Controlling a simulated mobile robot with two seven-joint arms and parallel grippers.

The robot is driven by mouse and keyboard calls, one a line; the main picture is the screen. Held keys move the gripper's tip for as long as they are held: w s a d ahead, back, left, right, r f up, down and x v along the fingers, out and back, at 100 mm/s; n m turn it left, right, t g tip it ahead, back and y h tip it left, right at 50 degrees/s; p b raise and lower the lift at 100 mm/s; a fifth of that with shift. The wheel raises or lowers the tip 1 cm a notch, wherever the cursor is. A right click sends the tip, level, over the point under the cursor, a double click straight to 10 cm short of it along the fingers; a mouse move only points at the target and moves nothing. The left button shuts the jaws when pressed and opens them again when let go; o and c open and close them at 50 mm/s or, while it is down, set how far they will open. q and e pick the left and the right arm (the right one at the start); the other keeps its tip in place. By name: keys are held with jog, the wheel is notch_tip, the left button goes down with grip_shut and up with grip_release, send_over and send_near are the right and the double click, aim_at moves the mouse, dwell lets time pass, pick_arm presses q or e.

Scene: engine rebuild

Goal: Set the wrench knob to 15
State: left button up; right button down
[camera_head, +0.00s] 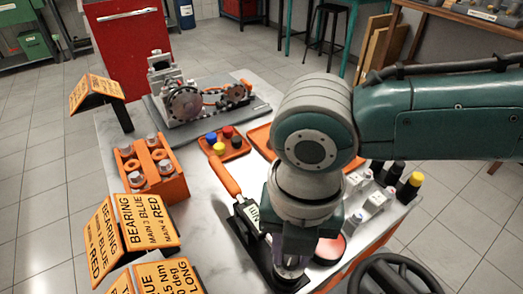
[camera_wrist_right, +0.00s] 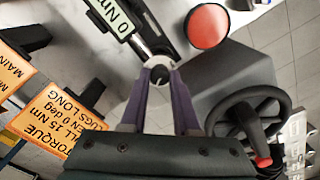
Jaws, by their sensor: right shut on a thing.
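The torque wrench lies on the bench, its orange handle (camera_head: 225,175) pointing away from me in the head view. Its pale display (camera_head: 247,217) is partly hidden by my right arm there. In the wrist view the display (camera_wrist_right: 117,14) shows a 0 and Nm; it is cut by the frame's top edge, so I cannot tell if other digits stand there. My right gripper (camera_wrist_right: 160,72) points down and is shut on the round dark knob (camera_wrist_right: 160,73) at the wrench's near end. In the head view the gripper (camera_head: 290,265) mostly covers the knob. My left gripper is not in view.
Orange instruction signs (camera_head: 140,225) stand along the left. An orange block (camera_head: 150,170), a tray of coloured caps (camera_head: 224,143) and an engine assembly (camera_head: 195,100) lie farther back. A red disc (camera_wrist_right: 207,26) sits close beside the wrench. A black handwheel (camera_head: 395,275) stands near right.

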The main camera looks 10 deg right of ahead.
aim_at(290, 259)
jog(key=n, duration=0.4)
jog(key=shift+n, duration=0.3)
dwell(0.3)
jog(key=c, duration=0.6)
grip_release()
jog(key=shift+c, duration=0.2)
notch_tip(290, 259, up, 10)
jog(key=shift+p, duration=0.3)
